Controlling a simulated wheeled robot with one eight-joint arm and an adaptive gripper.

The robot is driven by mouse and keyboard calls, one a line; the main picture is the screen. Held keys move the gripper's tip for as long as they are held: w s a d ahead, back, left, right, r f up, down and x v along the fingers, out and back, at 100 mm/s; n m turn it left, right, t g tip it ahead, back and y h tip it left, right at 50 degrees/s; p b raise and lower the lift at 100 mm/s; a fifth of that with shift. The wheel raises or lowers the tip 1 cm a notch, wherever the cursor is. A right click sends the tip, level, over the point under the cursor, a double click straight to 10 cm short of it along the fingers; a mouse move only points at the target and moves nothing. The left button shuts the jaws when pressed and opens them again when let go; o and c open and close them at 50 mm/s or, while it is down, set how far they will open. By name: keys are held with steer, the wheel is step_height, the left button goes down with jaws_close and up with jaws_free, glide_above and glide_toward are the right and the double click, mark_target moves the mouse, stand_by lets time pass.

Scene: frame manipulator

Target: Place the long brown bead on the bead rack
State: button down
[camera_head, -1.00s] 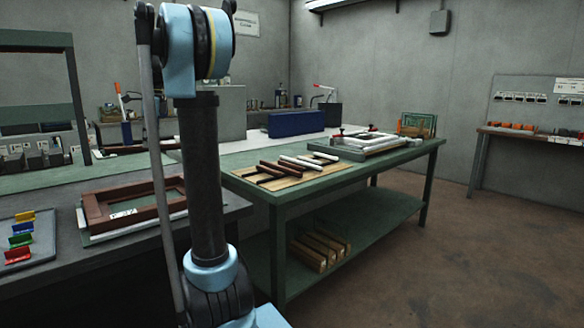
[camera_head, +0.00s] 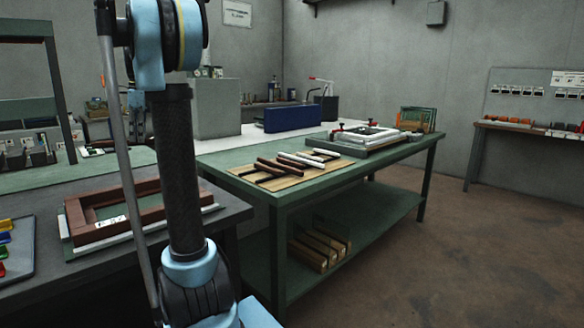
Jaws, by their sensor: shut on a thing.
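The bead rack (camera_head: 244,174), a light wooden board with dark bars across it, lies on the near part of the green table. Brown beads (camera_head: 277,166) and white beads (camera_head: 325,153) lie side by side on it, slanting. I cannot tell from here which brown bead is the long one. My arm stands upright in front, left of the rack. My gripper is not visible, so anything in it is hidden as well.
A brown frame (camera_head: 88,232) lies on the grey bench at left, beside a tray (camera_head: 22,262) of coloured pieces. A white frame (camera_head: 369,138) sits in a fixture behind the rack. A blue box (camera_head: 293,118) stands farther back. The floor at right is clear.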

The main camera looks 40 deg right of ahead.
steer(key=d+f+m, duration=0.2)
steer(key=d+m, duration=0.2)
steer(key=d, duration=0.8)
steer(key=m+t+h, duration=0.1)
steer(key=m, duration=0.8)
glide_above(254, 178)
step_height(254, 178, down, 5)
steer(key=f, duration=0.6)
steer(key=s+f, duration=0.1)
steer(key=f, duration=0.2)
steer(key=shift+f, duration=0.2)
steer(key=c, duration=1.6)
jaws_free()
steer(key=shift+w, duration=0.1)
steer(key=shift+o, duration=0.2)
step_height(254, 178, up, 12)
steer(key=s, duration=0.1)
steer(key=shift+s, duration=0.4)
